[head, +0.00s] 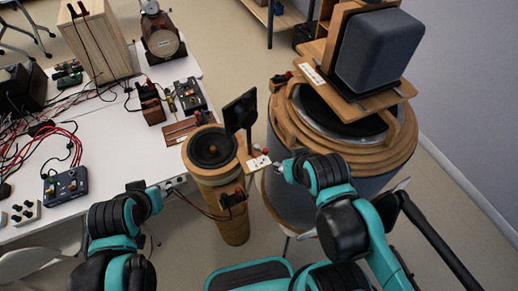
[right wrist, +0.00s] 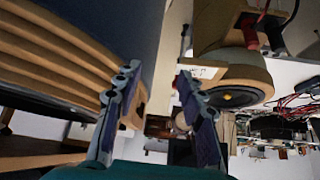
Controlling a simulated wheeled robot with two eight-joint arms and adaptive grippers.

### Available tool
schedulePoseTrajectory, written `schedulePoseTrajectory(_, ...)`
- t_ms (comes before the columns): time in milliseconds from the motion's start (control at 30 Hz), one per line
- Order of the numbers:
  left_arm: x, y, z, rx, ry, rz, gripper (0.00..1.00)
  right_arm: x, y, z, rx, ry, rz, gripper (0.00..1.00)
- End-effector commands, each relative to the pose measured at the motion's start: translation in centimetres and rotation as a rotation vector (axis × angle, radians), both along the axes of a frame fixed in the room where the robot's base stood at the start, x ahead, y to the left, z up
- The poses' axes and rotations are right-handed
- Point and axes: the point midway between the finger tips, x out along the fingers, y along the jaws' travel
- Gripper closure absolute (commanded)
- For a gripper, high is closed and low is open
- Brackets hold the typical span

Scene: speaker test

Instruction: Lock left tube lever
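The left tube (head: 228,218) is a narrow wooden cylinder with a black speaker cone in its top. A wooden bracket with a white label (head: 258,163) and a small red knob (head: 265,151) juts from its right side. I cannot tell which part is the lever. In the right wrist view the tube's rim (right wrist: 240,72) appears upside down beyond the fingers.
A wide wooden tube (head: 400,150) with a grey speaker box (head: 380,48) on top stands close on the right. A black panel (head: 240,111) rises behind the bracket. The white table (head: 110,160) on the left carries cables and small devices. Floor is visible at front left.

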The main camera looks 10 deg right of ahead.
Motion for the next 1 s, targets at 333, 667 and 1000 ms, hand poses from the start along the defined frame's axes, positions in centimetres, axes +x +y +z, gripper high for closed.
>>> schedulePoseTrajectory(333, 0.0, 0.0, 0.0, 0.0, 0.0, 0.0, 0.6, 0.0, 0.0, 0.0, 0.0, 0.0, 0.0, 0.6)
schedulePoseTrajectory(667, 0.0, 0.0, 1.8, 0.0, 0.0, 0.0, 0.6, 1.2, 0.1, 1.7, 0.218, 0.092, -0.27, 0.64)
schedulePoseTrajectory(1000, 0.0, 0.0, 6.5, 0.0, 0.0, 0.0, 0.6, 5.6, 0.7, 4.4, 0.822, 0.466, -1.279, 0.64)
